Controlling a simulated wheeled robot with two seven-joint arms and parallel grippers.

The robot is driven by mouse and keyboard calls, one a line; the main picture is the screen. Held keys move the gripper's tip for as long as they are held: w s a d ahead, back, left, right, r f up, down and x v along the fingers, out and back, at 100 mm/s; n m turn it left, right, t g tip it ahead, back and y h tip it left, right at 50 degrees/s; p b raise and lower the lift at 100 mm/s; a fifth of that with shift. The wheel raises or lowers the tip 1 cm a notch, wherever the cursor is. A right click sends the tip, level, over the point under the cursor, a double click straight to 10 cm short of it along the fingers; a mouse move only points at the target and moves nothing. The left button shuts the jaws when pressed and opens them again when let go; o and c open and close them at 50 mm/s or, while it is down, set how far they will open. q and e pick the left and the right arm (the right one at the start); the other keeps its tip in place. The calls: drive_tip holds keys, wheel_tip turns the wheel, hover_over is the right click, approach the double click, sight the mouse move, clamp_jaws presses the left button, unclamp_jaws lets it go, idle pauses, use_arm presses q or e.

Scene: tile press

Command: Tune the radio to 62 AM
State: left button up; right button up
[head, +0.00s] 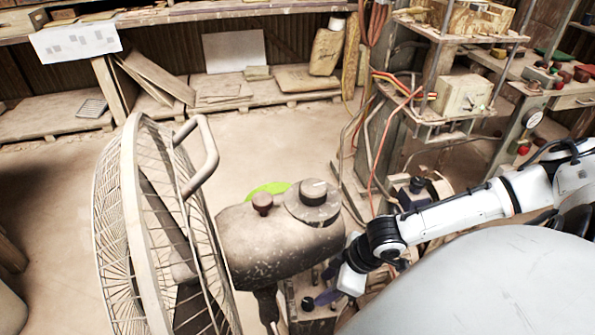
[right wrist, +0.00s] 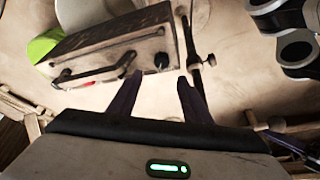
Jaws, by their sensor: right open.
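The radio looks like a worn brown box (right wrist: 105,50) with a dark handle and a small red mark in the right wrist view. A black knob (right wrist: 162,60) sits near the end of its face. In the head view the radio (head: 322,322) is low in the middle, partly hidden behind the fan, with a dark knob (head: 308,303) showing. My right gripper (head: 328,285) is open and empty beside it. In the right wrist view its dark fingers (right wrist: 160,78) point at the knob, which lies just beyond and between the tips. The dial reading is not legible. My left gripper is not visible.
A large fan with a wire cage (head: 137,230) and a rusty motor housing (head: 275,245) stands close in front, left of my right arm. A lime green object (head: 268,188) shows behind it. Shelving with electrical boxes (head: 465,95) stands at the right. Open floor lies at the left.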

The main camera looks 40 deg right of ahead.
sight(308, 302)
drive_tip(key=x, duration=0.2)
drive_tip(key=b+x, duration=0.1)
drive_tip(key=x, duration=0.1)
drive_tip(key=shift+s+a+f, duration=0.1)
drive_tip(key=shift+s+f, duration=0.05)
drive_tip(key=shift+s, duration=0.05)
drive_tip(key=x, duration=0.4)
drive_tip(key=shift+b, duration=0.4)
drive_tip(key=shift+w+a+f, duration=0.1)
drive_tip(key=shift+w+f, duration=0.15)
drive_tip(key=shift+f, duration=0.45)
drive_tip(key=c, duration=1.1)
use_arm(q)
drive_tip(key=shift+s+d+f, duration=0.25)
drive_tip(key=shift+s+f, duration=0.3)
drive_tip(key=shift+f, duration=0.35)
use_arm(e)
drive_tip(key=shift+o, duration=0.2)
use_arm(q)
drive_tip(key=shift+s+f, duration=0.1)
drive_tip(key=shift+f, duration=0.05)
use_arm(e)
drive_tip(key=shift+n, duration=0.4)
